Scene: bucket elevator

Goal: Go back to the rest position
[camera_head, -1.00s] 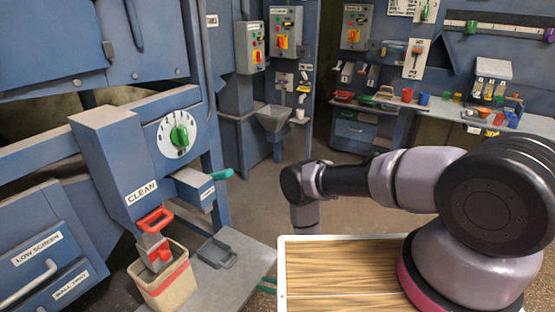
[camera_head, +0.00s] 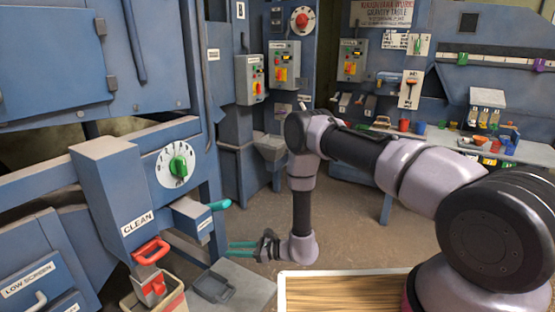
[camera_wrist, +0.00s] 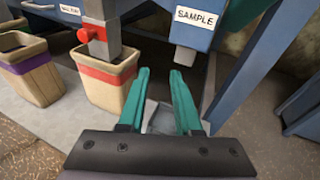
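My gripper (camera_head: 243,250) is at the end of my folded-down arm, over the floor to the right of the blue machine. Its teal fingers point left in the head view. In the wrist view my gripper (camera_wrist: 160,88) shows its two fingers apart, with nothing held between them. Beyond them a grey scoop-like tray (camera_wrist: 160,118) lies on the ledge, partly hidden by the fingers; it also shows in the head view (camera_head: 213,287).
The blue machine has a CLEAN spout (camera_head: 137,222) above a red-banded bin (camera_head: 170,300), and a SAMPLE spout (camera_wrist: 186,50). My wooden deck (camera_head: 340,292) is in front. A workbench (camera_head: 535,152) with cups stands back right. Open floor lies between.

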